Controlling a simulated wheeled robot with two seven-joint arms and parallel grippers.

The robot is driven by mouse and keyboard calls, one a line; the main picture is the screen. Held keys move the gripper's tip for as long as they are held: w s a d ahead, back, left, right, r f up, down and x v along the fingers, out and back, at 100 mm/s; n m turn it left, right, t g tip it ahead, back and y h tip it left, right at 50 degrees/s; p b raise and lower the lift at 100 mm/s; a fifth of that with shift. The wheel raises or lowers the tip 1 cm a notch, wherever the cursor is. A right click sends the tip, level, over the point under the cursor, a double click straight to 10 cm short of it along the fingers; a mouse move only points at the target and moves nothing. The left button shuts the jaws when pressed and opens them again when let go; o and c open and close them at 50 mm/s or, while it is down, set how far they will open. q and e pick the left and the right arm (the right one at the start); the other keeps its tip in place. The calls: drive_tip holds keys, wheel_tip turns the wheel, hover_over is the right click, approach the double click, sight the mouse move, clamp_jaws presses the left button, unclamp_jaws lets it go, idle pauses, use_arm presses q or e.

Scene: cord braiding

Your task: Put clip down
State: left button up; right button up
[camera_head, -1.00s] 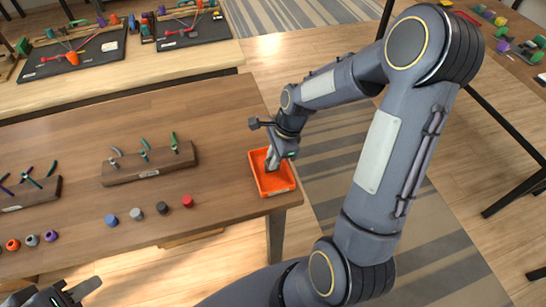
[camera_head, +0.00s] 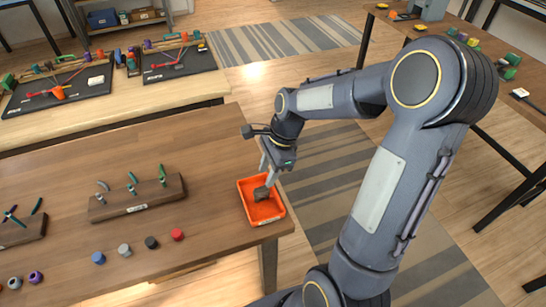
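My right gripper (camera_head: 266,178) points down into the orange tray (camera_head: 277,212) at the right end of the brown table. A small dark grey thing (camera_head: 262,195) shows in the tray at the fingertips. It may be the clip, but it is too small to tell, and so is whether the fingers hold it. Grey, teal and green clips stand in a wooden rack (camera_head: 150,203) left of the tray. My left gripper is out of view.
A blue spool (camera_head: 98,258), a grey one (camera_head: 124,250), a black one (camera_head: 151,242) and a red one (camera_head: 177,234) stand in front of the rack. Another rack (camera_head: 25,232) is at the left edge. The table between the rack and the tray is clear.

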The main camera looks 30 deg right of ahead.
drive_tip(key=s+a+r+n+t, duration=0.2)
drive_tip(key=s+r+n, duration=0.6)
drive_tip(key=r, duration=0.2)
drive_tip(key=s+a+n+t, duration=0.2)
drive_tip(key=s+a+n, duration=0.3)
drive_tip(key=s+n, duration=0.3)
drive_tip(key=n, duration=0.3)
drive_tip(key=shift+s+f+t, duration=0.2)
drive_tip(key=shift+f+t, duration=0.05)
drive_tip(key=shift+t, duration=0.15)
